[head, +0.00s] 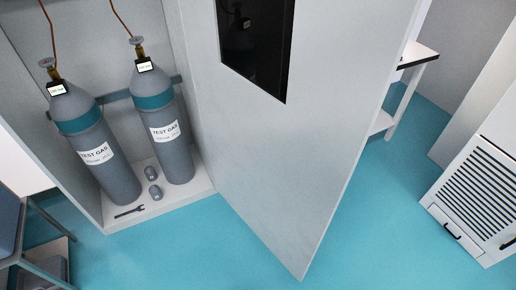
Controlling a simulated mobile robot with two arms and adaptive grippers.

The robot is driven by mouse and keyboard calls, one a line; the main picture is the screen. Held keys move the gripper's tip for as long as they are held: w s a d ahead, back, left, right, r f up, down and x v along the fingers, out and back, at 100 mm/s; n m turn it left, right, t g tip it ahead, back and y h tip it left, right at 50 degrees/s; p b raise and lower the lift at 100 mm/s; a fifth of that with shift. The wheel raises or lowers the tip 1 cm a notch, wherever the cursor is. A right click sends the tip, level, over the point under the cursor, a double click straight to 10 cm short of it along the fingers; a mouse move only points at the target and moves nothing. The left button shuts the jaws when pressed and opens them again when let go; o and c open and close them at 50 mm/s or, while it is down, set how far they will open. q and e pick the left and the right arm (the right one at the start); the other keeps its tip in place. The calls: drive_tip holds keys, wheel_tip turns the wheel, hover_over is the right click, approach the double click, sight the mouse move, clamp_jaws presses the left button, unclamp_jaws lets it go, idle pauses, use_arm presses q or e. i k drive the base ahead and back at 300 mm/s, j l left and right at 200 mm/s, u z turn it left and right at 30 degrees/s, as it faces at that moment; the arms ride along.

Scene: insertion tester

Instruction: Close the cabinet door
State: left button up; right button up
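The cabinet door (275,160) is a tall light grey panel with a dark window (255,50) in its upper part. It stands wide open, swung out from the right side of the cabinet over the blue floor. The open cabinet (189,192) at the left holds two grey gas cylinders, the left one (95,155) and the right one (172,150), each with a teal band and a "TEST GAS" label. Neither of my grippers is in the head view.
A dark-framed rack (45,270) stands at the lower left. A white table (420,55) is behind the door, and a louvred unit (480,195) is at the right. Blue floor (375,235) is clear around the door.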

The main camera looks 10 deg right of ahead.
sight(291, 95)
drive_tip(key=l+u, duration=0.2)
drive_tip(key=l, duration=0.3)
drive_tip(key=k+l+u, duration=0.1)
drive_tip(key=l+u, duration=0.15)
drive_tip(key=l, duration=0.25)
drive_tip(key=k+l+u, duration=0.2)
drive_tip(key=l, duration=0.3)
drive_tip(key=l+u, duration=0.25)
drive_tip(key=l, duration=0.25)
drive_tip(key=i+l+u, duration=0.2)
drive_tip(key=l, duration=0.25)
drive_tip(key=l+u, duration=0.2)
drive_tip(key=l, duration=0.2)
drive_tip(key=i+l+u, duration=0.2)
drive_tip(key=l, duration=0.3)
